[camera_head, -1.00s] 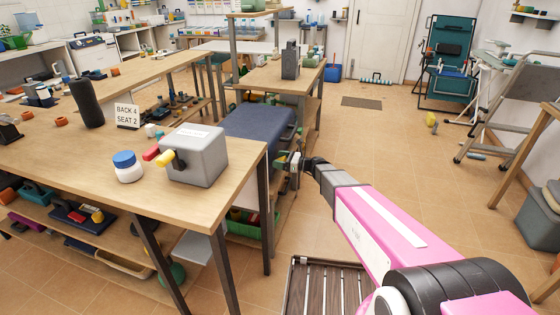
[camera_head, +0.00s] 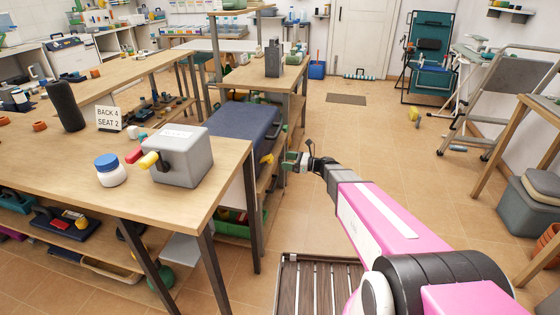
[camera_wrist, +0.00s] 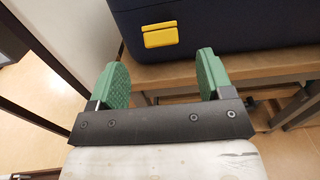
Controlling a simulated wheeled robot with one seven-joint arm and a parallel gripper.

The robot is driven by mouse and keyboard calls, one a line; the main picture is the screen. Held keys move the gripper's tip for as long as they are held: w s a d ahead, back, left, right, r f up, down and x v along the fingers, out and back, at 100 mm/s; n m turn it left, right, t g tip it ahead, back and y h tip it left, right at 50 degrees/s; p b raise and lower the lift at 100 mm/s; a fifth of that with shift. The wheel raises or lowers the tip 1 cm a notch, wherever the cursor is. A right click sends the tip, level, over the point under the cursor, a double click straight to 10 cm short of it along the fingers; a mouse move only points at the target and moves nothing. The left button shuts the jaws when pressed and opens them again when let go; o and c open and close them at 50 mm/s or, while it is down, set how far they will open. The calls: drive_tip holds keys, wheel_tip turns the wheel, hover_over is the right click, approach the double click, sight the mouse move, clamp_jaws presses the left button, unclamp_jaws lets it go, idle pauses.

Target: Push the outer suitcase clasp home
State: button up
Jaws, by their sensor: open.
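The dark blue suitcase (camera_head: 238,122) lies on a wooden surface beyond the near workbench. A yellow clasp (camera_wrist: 175,35) sits on its front side in the wrist view. In the head view a small yellow patch (camera_head: 266,158) shows on its right side, left of my gripper. My gripper (camera_head: 291,160) is open and empty, with round green finger pads. In the wrist view my gripper (camera_wrist: 163,78) has the clasp beyond and between its fingers, apart from them. I cannot tell how far the clasp stands out. Any other clasp is out of view.
The near workbench (camera_head: 215,190) holds a grey box (camera_head: 185,165) with a yellow handle, a blue-lidded jar (camera_head: 110,172) and a sign (camera_head: 109,118). A grey block (camera_head: 273,60) stands on the farther bench. A slatted rack (camera_head: 315,285) lies below my arm.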

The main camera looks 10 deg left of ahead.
drive_tip(key=shift+d, duration=0.25)
drive_tip(key=y, duration=0.4)
approach(267, 157)
drive_tip(key=shift+t, duration=0.3)
drive_tip(key=x, duration=0.9)
drive_tip(key=shift+s+a+f, duration=0.1)
drive_tip(key=shift+a, duration=0.35)
drive_tip(key=shift+c, duration=0.3)
drive_tip(key=c, duration=0.9)
